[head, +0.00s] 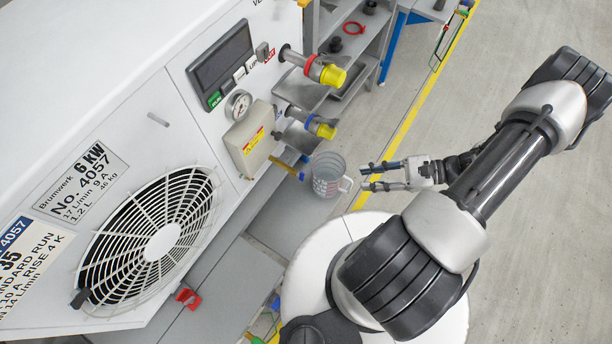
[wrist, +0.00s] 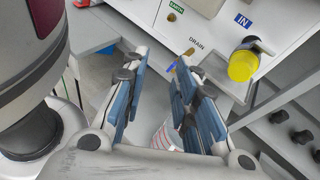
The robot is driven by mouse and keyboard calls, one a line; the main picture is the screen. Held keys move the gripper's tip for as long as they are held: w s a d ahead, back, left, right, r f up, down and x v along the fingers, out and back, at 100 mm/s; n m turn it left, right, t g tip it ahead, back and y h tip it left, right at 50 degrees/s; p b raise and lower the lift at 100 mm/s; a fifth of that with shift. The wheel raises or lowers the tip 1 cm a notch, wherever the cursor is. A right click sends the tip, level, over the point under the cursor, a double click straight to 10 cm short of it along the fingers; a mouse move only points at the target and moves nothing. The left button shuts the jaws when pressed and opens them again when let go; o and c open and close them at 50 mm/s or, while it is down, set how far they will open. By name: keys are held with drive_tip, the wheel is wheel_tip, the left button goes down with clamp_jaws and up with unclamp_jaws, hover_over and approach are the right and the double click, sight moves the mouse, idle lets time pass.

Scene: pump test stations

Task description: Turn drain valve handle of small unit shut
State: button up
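The white pump unit (head: 130,135), with a plate reading 6 kW No. 4057, fills the left of the head view. Its brass drain valve (head: 285,166) sticks out low on the side, with a small blue handle (head: 301,177) at its outer end. In the wrist view the blue handle (wrist: 171,68) shows beside the brass, below the DRAIN label, between my fingertips in the picture. How far the handle is turned is too small to tell. My gripper (head: 368,177) is open and empty, right of the handle and apart from it. It also shows in the wrist view (wrist: 158,62).
A clear measuring jug (head: 328,178) stands below the drain valve, between it and my gripper. Two yellow-capped ports (head: 331,76) (head: 322,128) jut out above. A grey shelf rack (head: 345,50) stands behind. The floor at right is clear.

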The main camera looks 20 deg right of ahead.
drive_tip(key=s+a+f+m+t+h, duration=0.1)
drive_tip(key=a+f+m+t, duration=0.1)
drive_tip(key=f+m+t, duration=0.3)
drive_tip(key=s+a+f+m+t+h, duration=0.1)
drive_tip(key=s+a+f+m+t, duration=0.2)
drive_tip(key=f, duration=0.5)
drive_tip(key=m+b, duration=0.2)
approach(304, 177)
drive_tip(key=x, duration=0.9)
drive_tip(key=shift+w+f+t, duration=0.25)
drive_tip(key=shift+f+t, duration=0.05)
drive_tip(key=shift+t, duration=0.1)
clamp_jaws()
